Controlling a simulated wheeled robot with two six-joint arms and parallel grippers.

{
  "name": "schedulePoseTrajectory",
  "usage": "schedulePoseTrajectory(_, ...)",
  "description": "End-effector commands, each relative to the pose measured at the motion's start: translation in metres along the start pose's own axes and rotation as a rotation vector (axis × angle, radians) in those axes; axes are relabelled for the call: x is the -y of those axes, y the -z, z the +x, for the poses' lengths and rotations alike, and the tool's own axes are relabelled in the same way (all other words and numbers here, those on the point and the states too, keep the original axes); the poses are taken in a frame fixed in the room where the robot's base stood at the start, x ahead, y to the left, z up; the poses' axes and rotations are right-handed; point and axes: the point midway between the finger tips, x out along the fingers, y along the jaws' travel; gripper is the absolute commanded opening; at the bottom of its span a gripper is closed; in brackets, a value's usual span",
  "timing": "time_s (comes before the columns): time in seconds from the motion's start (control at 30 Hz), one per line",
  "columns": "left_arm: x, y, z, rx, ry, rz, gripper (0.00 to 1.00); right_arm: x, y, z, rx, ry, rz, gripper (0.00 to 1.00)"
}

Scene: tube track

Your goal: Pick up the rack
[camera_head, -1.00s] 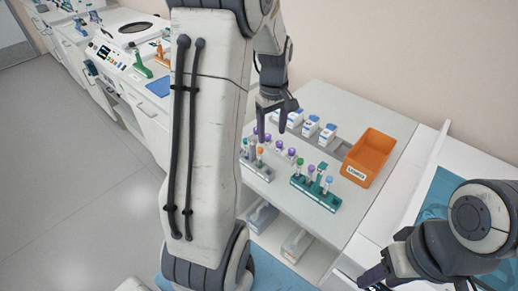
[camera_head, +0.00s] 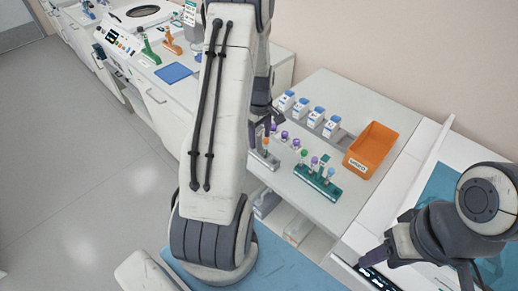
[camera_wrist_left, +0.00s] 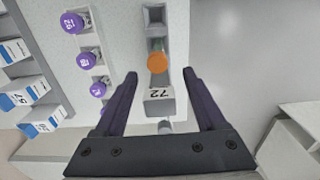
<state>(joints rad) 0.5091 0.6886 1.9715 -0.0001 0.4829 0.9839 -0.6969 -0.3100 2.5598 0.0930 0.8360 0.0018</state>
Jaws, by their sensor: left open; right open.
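A grey rack (camera_head: 264,158) stands on the white table, partly hidden by my left arm. In the left wrist view the grey rack (camera_wrist_left: 157,105) carries an orange-capped tube (camera_wrist_left: 158,62), an empty slot above it and a label reading 72. My left gripper (camera_head: 262,128) is just above this rack, open, with one finger on either side of it in the wrist view; contact cannot be told. A green rack (camera_head: 318,183) with several capped tubes stands to the right. My right gripper (camera_head: 372,260) is open and empty at the lower right, away from both racks.
Purple-capped tubes (camera_wrist_left: 86,61) stand in a row beside the grey rack. Several white-and-blue boxes (camera_head: 316,117) line the table's back. An orange bin (camera_head: 371,150) stands at the right. The table's front right is clear.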

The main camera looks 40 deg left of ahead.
Motion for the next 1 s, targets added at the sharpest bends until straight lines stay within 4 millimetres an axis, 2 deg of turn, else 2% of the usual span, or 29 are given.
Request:
schedulePoseTrajectory(0.1,0.0,0.0,0.007,0.0,0.0,0.0,0.72,0.0,0.0,-0.003,0.0,0.0,-0.001,0.5)
schedulePoseTrajectory(0.3,0.0,0.0,0.009,-0.001,-0.001,0.0,0.72,0.0,0.0,-0.002,0.0,0.0,-0.001,0.5)
schedulePoseTrajectory(0.33,0.0,0.0,0.009,-0.001,-0.001,0.0,0.69,0.0,0.0,-0.002,0.0,0.0,-0.001,0.5)
schedulePoseTrajectory(0.47,0.0,0.0,0.009,-0.001,-0.001,0.0,0.19,0.0,0.0,-0.002,0.0,0.0,-0.001,0.5)
schedulePoseTrajectory(0.5,0.0,0.0,0.009,-0.001,-0.001,0.0,0.04,0.0,0.0,-0.002,0.0,0.0,-0.001,0.5)
schedulePoseTrajectory(0.53,0.0,0.0,0.009,-0.001,-0.001,0.0,0.0,0.0,0.0,-0.002,0.0,0.0,-0.001,0.5)
schedulePoseTrajectory(0.83,-0.001,0.001,0.007,-0.002,-0.003,0.0,0.0,0.0,0.0,-0.001,0.0,0.0,-0.001,0.5)
schedulePoseTrajectory(1.0,-0.002,0.001,-0.011,-0.005,-0.007,0.0,0.0,0.0,0.0,0.006,0.0,0.0,0.0,0.5)
